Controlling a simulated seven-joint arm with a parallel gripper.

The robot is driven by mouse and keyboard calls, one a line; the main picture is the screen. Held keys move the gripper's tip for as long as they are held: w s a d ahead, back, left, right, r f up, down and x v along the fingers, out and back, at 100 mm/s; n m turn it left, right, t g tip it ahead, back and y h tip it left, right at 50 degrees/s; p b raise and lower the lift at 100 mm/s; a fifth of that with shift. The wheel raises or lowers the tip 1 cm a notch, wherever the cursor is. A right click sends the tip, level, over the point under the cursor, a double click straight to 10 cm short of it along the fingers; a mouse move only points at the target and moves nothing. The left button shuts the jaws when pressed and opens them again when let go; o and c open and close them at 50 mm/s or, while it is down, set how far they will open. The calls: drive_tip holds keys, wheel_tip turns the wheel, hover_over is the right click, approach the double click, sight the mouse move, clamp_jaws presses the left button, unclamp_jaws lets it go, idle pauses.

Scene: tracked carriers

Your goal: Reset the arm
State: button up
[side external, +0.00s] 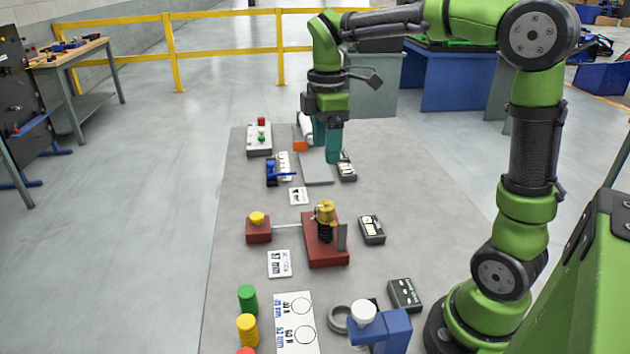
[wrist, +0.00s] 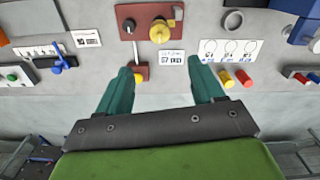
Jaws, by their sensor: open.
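My gripper (side external: 326,150) hangs pointing down over the far part of the grey table (side external: 235,290) in the side external view. Its two teal fingers stand apart, with nothing seen between them. A grey plate (side external: 317,172) and a small dark device (side external: 346,171) appear just under and beside the fingertips; I cannot tell the height of the gap. The wrist view shows my gripper (wrist: 160,72) open and empty, with the fingers spread wide. Beyond them lies the red base (wrist: 143,12) with its brass-coloured part (wrist: 161,32). My arm reaches in from the right.
A blue stand (side external: 393,330) is at the near right. A box with red and green buttons (side external: 259,143) and a blue-handled piece (side external: 272,172) lie farther back.

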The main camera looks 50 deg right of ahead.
drive_tip(key=shift+r, duration=0.65)
